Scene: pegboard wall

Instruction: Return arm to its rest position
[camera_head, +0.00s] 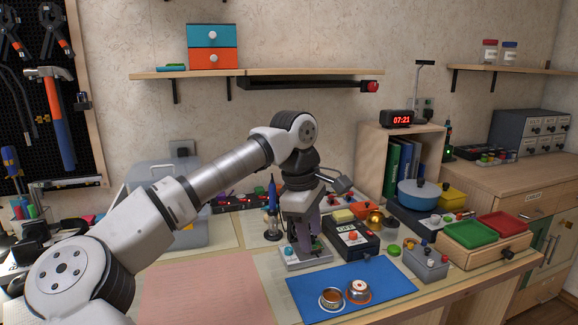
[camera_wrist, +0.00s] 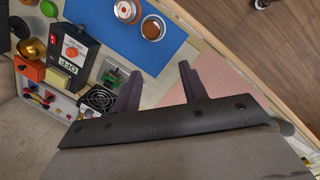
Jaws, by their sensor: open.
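My arm reaches from the lower left over the workbench in the head view, bent down at the wrist. My gripper (camera_head: 310,247) points down above the small board with a green part (camera_head: 305,256), behind the blue mat (camera_head: 350,288). In the wrist view my gripper (camera_wrist: 160,72) has its two dark fingers spread apart, with nothing between them. The blue mat (camera_wrist: 150,40) shows beyond the fingertips, with two small round containers on it. Whether the fingers touch anything below cannot be told.
A black box with a red button (camera_head: 351,238) stands right of my gripper. A soldering iron in its stand (camera_head: 271,215) is just left. A grey box (camera_head: 430,262) and red and green trays (camera_head: 468,236) lie right. The pink mat (camera_head: 200,290) is bare. A shelf (camera_head: 255,73) hangs above.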

